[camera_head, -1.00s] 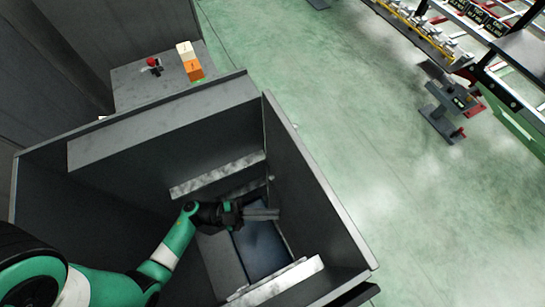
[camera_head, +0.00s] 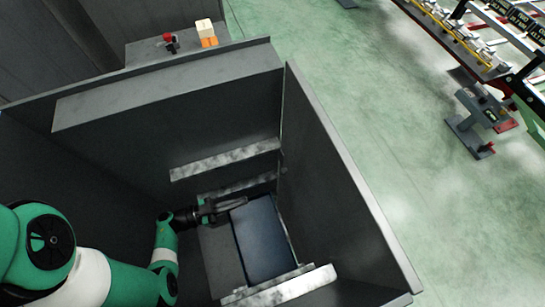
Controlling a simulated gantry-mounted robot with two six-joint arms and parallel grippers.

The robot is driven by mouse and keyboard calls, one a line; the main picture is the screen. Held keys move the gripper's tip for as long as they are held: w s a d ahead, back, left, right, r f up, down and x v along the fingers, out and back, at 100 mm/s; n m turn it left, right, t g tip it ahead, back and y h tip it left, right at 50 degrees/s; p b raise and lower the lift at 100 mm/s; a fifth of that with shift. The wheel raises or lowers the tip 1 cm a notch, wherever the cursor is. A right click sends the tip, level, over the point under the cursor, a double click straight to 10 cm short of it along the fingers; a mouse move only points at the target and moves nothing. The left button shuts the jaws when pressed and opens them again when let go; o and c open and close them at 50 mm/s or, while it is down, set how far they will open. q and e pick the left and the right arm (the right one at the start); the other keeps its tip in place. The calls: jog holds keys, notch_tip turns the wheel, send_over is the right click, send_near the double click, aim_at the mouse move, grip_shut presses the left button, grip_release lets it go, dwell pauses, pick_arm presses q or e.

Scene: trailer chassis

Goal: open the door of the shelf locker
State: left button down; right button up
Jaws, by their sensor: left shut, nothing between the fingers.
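A large dark grey metal enclosure (camera_head: 165,100), which looks like the shelf locker, fills the left and centre of the head view. A tall grey panel (camera_head: 335,185) stands along its right side; I cannot tell whether this is the door or a fixed wall. Inside lies a dark blue flat panel or bin (camera_head: 262,240). My left gripper (camera_head: 243,203) reaches in from the left, its fingers shut and empty at the upper left of the blue panel. I cannot tell whether they touch it. No handle is distinguishable. My right gripper is not in view.
Light metal ledges (camera_head: 225,160) and (camera_head: 280,287) lie above and below the blue panel. A grey table (camera_head: 145,52) behind holds a red-topped device (camera_head: 170,41) and an orange and white block (camera_head: 206,34).

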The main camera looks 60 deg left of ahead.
pick_arm(q)
jog(key=b, duration=0.5)
send_near(288, 182)
jog(key=x, duration=0.5)
jog(key=shift+w+d+f, duration=0.2)
jog(key=shift+w+f, duration=0.05)
jog(key=shift+w, duration=0.05)
jog(key=shift+w+d+r, duration=0.1)
jog(key=shift+w+r, duration=0.1)
jog(key=shift+w, duration=0.4)
